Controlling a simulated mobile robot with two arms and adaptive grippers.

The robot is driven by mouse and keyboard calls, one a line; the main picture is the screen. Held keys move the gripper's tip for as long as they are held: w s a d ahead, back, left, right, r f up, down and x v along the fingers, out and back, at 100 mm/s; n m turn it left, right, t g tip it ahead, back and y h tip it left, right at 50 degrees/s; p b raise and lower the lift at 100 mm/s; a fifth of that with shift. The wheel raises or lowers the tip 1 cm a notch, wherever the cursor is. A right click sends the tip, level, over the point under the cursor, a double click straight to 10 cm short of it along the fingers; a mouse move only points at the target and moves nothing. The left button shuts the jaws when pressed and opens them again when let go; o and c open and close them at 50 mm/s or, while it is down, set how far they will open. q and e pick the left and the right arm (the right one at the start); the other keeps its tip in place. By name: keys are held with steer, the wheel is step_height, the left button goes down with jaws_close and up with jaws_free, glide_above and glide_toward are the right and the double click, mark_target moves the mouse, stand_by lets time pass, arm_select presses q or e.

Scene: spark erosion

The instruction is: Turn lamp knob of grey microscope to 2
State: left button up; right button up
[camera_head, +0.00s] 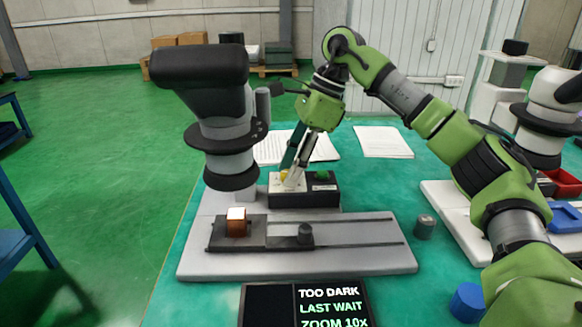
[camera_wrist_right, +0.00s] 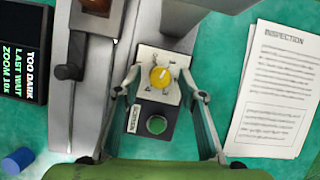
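The grey microscope (camera_head: 228,140) stands at the left of the bench, with a dark head. Behind its stage is a black control box (camera_head: 324,189). The yellow lamp knob (camera_wrist_right: 160,77) sits on the box's pale dial plate; its setting is too small to read. In the head view the knob (camera_head: 284,177) is partly hidden by my right gripper. My right gripper (camera_wrist_right: 162,75) is above the box, its fingers apart on either side of the knob, with gaps showing. A black display (camera_head: 330,305) reads "TOO DARK", "LAST WAIT", "ZOOM 10x". My left gripper is out of view.
A green button (camera_wrist_right: 157,125) sits beside the knob on the box. A copper-coloured block (camera_head: 237,222) is on the stage. Paper sheets (camera_head: 384,142) lie behind. A grey knob-like piece (camera_head: 424,227), a blue cylinder (camera_head: 467,302) and a white microscope (camera_head: 545,115) are at the right.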

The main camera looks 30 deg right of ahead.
jaws_close()
